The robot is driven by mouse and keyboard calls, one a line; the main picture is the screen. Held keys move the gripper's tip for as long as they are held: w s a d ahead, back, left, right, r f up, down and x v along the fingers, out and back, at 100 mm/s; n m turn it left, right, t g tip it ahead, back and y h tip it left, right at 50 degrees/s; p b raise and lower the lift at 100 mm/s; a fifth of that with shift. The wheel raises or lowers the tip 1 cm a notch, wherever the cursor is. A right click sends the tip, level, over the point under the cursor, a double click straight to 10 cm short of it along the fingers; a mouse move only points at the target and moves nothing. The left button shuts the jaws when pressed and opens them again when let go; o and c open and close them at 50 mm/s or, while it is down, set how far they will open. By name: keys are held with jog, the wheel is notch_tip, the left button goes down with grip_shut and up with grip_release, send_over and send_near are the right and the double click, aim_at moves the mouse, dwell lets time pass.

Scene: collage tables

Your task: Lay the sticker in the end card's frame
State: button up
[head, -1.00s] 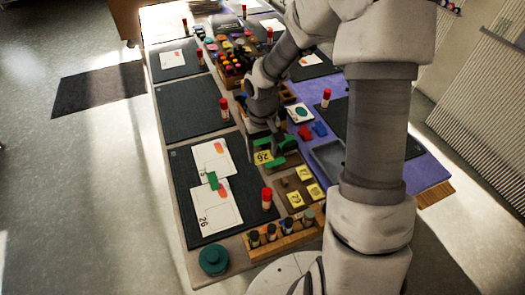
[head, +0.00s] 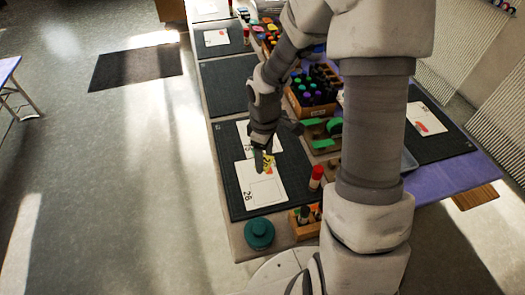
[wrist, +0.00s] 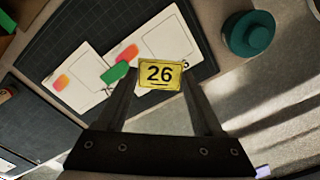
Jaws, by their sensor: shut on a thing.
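My gripper (wrist: 162,84) is shut on a yellow sticker (wrist: 161,74) printed 26, held at its fingertips. In the head view my gripper (head: 262,157) and the sticker (head: 268,161) are over the cards. The end card (head: 266,196), white and numbered 26, lies on the dark mat nearest my base. Its empty outlined frame (wrist: 168,40) shows beyond the sticker in the wrist view. The sticker hides part of this card and its number. A second white card (wrist: 72,82) with an orange patch lies beside it. A green piece (wrist: 115,72) lies across the two cards.
A teal round pot (head: 259,233) stands at the table's near corner. A red-capped glue stick (head: 316,178) stands at the mat's right. A wooden rack (head: 306,224) of bottles is at the near edge. The mat (head: 236,206) is bare left of the cards.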

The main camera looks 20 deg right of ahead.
jog(key=f+n+b, duration=0.1)
jog(key=n, duration=0.1)
jog(key=s+f+n+b, duration=0.1)
jog(key=f+n, duration=0.1)
jog(key=shift+s+f+n, duration=0.15)
jog(key=shift+f+n, duration=0.15)
jog(key=f+n+b, duration=0.1)
jog(key=n+b, duration=0.1)
jog(key=n, duration=0.1)
jog(key=shift+s+f, duration=0.35)
jog(key=shift+s, duration=0.05)
notch_tip(320, 180, down, 6)
jog(key=b, duration=0.6)
jog(key=shift+f, duration=0.15)
jog(key=o, duration=0.8)
jog(key=shift+o, duration=0.2)
notch_tip(320, 180, up, 18)
jog(key=f+p, duration=0.1)
jog(key=p, duration=0.4)
send_over(265, 166)
jog(key=shift+s+r, duration=0.25)
jog(key=shift+s, duration=0.15)
